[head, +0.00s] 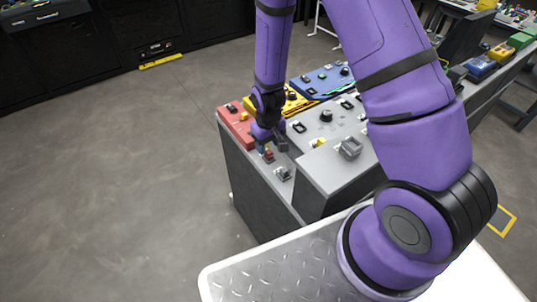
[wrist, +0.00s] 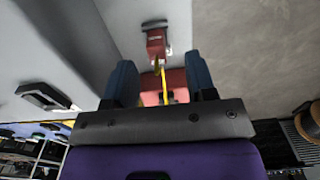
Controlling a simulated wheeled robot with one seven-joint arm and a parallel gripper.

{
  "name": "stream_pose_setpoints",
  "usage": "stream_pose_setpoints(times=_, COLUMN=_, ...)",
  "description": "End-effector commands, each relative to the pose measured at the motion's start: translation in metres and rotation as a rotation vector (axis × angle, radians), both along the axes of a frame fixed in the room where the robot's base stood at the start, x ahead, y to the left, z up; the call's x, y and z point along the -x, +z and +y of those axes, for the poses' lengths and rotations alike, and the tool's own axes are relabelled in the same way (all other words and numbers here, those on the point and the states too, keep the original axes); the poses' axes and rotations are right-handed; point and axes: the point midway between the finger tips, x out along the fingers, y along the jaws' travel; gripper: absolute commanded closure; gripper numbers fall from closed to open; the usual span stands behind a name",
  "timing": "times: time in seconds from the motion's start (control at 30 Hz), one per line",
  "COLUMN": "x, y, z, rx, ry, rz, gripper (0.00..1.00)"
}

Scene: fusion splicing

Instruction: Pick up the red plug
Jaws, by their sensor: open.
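The red plug (head: 269,155) stands on the grey top of the console, close by my gripper's tips in the head view. In the wrist view the red plug (wrist: 157,44) is just beyond the fingertips, near the middle, beside a small dark-and-white fitting (wrist: 154,24). My gripper (wrist: 160,78) is open, with its two blue fingers apart. In the head view my gripper (head: 264,146) points down, right by the plug. A red surface and a thin yellow strip show between the fingers; I cannot tell what they belong to. No grip on the plug shows.
A grey socket block (head: 283,173) sits just in front of the plug. A raised grey panel (head: 330,152) with a black knob stands to the right. Red (head: 232,117), yellow and blue (head: 321,79) panels lie behind. Open floor (head: 110,180) is on the left.

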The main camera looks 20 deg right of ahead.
Motion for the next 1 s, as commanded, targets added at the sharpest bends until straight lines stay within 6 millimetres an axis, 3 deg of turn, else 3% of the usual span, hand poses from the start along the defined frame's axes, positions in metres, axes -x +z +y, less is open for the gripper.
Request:
stream_pose_setpoints(times=0.5, x=-0.006, y=-0.048, z=-0.003, rx=0.0, ry=0.0, rz=0.002, gripper=0.49)
stream_pose_setpoints(times=0.83, x=-0.007, y=-0.053, z=-0.003, rx=0.0, ry=0.0, rz=-0.001, gripper=0.49)
stream_pose_setpoints(times=1.0, x=-0.007, y=-0.053, z=-0.003, rx=0.0, ry=0.0, rz=-0.001, gripper=0.86)
